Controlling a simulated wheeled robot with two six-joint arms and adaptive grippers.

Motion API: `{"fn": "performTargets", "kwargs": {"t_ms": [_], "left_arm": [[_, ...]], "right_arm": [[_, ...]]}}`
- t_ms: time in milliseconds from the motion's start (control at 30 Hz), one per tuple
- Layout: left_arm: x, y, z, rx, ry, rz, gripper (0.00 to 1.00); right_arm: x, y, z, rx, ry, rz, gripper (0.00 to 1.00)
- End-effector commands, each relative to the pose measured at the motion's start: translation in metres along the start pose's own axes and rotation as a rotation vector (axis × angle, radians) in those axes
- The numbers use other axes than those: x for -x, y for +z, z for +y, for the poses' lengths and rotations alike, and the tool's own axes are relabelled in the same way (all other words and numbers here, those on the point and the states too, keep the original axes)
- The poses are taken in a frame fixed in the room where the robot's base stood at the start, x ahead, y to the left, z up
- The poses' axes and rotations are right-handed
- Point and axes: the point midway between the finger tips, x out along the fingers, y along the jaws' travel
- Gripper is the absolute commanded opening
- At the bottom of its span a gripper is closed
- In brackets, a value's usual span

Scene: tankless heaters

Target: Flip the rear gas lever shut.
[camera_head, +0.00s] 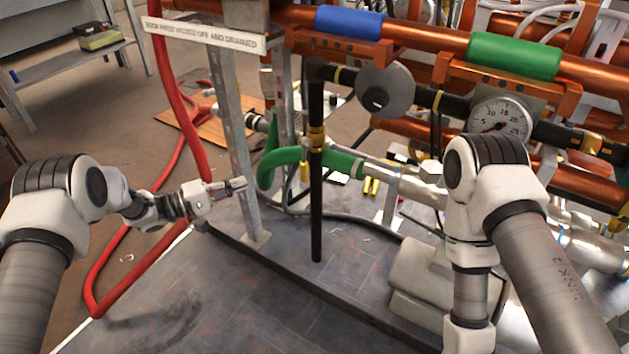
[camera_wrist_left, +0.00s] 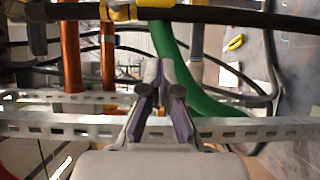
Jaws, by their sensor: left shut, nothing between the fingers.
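My left gripper (camera_head: 240,184) is shut and empty, its tips close to the upright slotted metal post (camera_head: 234,130). In the left wrist view, its fingers (camera_wrist_left: 160,85) point toward a black pipe (camera_wrist_left: 225,14) with a yellow fitting (camera_wrist_left: 121,10). The slotted post (camera_wrist_left: 258,127) crosses behind the fingers there. A green curved pipe or handle (camera_wrist_left: 180,70) lies just right of the fingertips; a green curved piece also shows in the head view (camera_head: 284,157). I cannot make out for certain which part is the rear gas lever. My right gripper is out of view.
A red hose (camera_head: 180,110) hangs behind my left gripper. Copper pipes with a blue sleeve (camera_head: 348,20), a green sleeve (camera_head: 514,56) and a dial gauge (camera_head: 500,118) fill the upper right. The dark floor plate (camera_head: 250,300) in front is clear.

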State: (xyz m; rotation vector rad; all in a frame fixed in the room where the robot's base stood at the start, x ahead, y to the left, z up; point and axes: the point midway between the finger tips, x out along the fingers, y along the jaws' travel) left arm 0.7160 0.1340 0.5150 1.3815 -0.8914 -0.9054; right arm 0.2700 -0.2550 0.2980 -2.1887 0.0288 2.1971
Motion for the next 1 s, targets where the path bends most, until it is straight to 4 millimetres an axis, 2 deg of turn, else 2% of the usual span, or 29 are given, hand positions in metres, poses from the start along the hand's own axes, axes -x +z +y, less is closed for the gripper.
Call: {"fn": "performTargets", "kwargs": {"t_ms": [267,433,567,867,1000], "left_arm": [[0.0,0.0,0.001,0.0,0.0,0.002,0.0],[-0.011,0.0,-0.001,-0.001,0.0,0.0,0.0],[-0.034,0.0,-0.003,-0.003,-0.001,-0.001,0.0],[-0.101,0.001,-0.004,-0.004,0.001,-0.001,0.0],[-0.118,0.017,-0.002,0.0,-0.001,0.001,0.0]], "right_arm": [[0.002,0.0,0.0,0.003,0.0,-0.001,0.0],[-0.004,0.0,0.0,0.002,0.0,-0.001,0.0],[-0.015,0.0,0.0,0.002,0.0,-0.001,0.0],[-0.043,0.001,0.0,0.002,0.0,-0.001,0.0],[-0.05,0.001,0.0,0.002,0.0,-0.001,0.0]]}}
